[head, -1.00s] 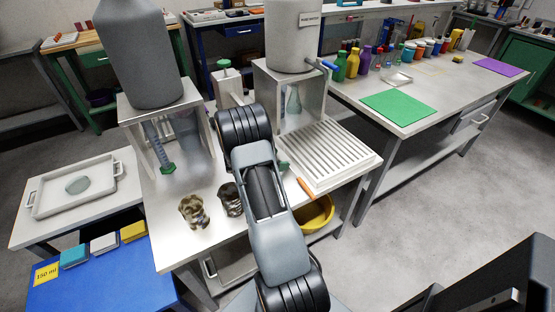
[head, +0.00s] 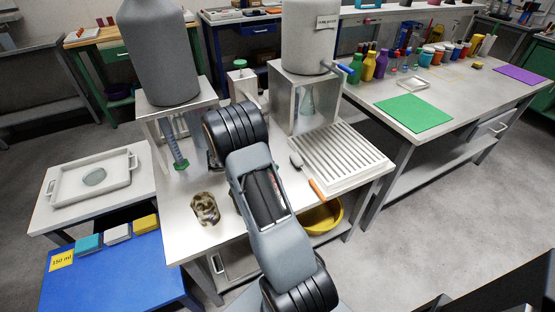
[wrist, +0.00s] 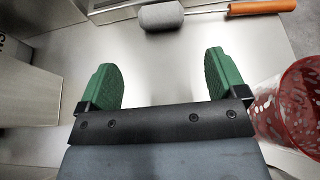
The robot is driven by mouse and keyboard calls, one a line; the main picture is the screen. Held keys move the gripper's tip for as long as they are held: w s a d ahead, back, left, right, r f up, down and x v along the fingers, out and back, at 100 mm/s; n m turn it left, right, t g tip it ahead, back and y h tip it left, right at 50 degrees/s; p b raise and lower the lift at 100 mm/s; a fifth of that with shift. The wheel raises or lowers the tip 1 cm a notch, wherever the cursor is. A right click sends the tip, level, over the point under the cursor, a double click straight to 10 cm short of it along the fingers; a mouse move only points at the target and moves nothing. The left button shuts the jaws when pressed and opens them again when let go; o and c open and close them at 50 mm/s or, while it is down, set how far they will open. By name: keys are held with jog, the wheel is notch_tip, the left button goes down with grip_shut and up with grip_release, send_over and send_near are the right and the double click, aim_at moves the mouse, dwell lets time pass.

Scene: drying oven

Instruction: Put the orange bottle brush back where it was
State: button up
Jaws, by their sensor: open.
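The orange bottle brush lies on the metal bench; its orange handle (head: 318,189) and grey head (head: 296,160) show beside the white ribbed drain rack in the head view. In the wrist view its grey head (wrist: 161,16) and orange handle (wrist: 262,7) lie across the top edge, beyond the fingertips. My gripper (wrist: 162,68) has two green fingers spread wide with nothing between them, and it is apart from the brush. In the head view my arm hides the gripper.
The ribbed rack (head: 340,155) stands right of my arm. A brown patterned object (head: 205,208) stands at the bench's left. A red speckled object (wrist: 290,105) is close to the right finger. A flask (head: 307,104) stands under the grey tank. A yellow bowl (head: 322,217) is below.

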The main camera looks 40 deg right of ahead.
jog(key=shift+v, duration=1)
